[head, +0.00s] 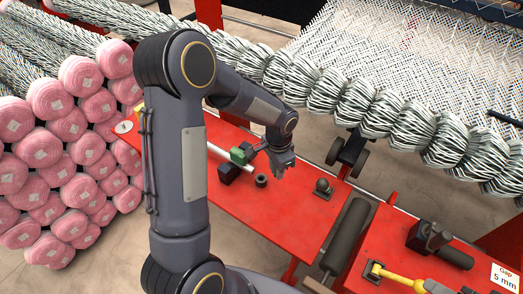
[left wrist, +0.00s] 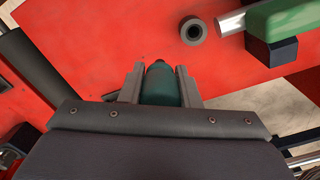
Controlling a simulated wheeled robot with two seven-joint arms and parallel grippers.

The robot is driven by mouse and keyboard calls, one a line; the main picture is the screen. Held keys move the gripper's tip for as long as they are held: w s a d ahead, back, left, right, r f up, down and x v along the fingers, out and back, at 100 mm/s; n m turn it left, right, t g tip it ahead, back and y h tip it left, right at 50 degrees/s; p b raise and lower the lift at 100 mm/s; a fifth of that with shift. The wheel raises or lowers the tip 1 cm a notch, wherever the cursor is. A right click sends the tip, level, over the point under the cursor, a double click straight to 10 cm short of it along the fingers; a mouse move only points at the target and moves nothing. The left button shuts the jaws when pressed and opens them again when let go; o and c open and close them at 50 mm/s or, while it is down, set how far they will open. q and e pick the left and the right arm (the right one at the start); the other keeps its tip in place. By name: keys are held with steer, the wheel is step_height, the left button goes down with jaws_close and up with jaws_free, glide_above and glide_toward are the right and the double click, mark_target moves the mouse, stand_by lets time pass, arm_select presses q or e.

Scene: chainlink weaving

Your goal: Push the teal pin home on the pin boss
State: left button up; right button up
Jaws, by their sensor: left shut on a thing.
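The teal pin (left wrist: 161,84) is between the two grey fingers of my left gripper (left wrist: 159,78) in the left wrist view, its rounded tip pointing away from the wrist. In the head view my left gripper (head: 283,163) is over the red table, and I cannot make out the pin there. A dark ring with a hole (left wrist: 193,30), which may be the pin boss, lies ahead and to the right of the pin tip, apart from it in the picture. It also shows in the head view (head: 261,180). My right gripper is in neither view.
A green block (head: 243,153) and a dark block (head: 228,173) sit by a silver rod on the red table (head: 240,208). A dark ball on a base (head: 323,187) stands right of the gripper.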

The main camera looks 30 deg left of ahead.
arm_select(q)
steer(key=a+m, duration=0.1)
steer(key=m, duration=0.4)
steer(key=a+r+m, duration=0.1)
steer(key=a+m, duration=0.1)
steer(key=m, duration=0.3)
steer(key=a+m, duration=0.2)
steer(key=m, duration=0.3)
steer(key=shift+w+a+r+m, duration=0.15)
steer(key=shift+a+r+m, duration=0.1)
steer(key=shift+r+m, duration=0.05)
step_height(320, 180, down, 6)
steer(key=b, duration=0.4)
steer(key=shift+f, duration=0.1)
steer(key=shift+r, duration=0.3)
steer(key=shift+f, duration=0.2)
steer(key=shift+f+b, duration=1.1)
steer(key=shift+f, duration=0.25)
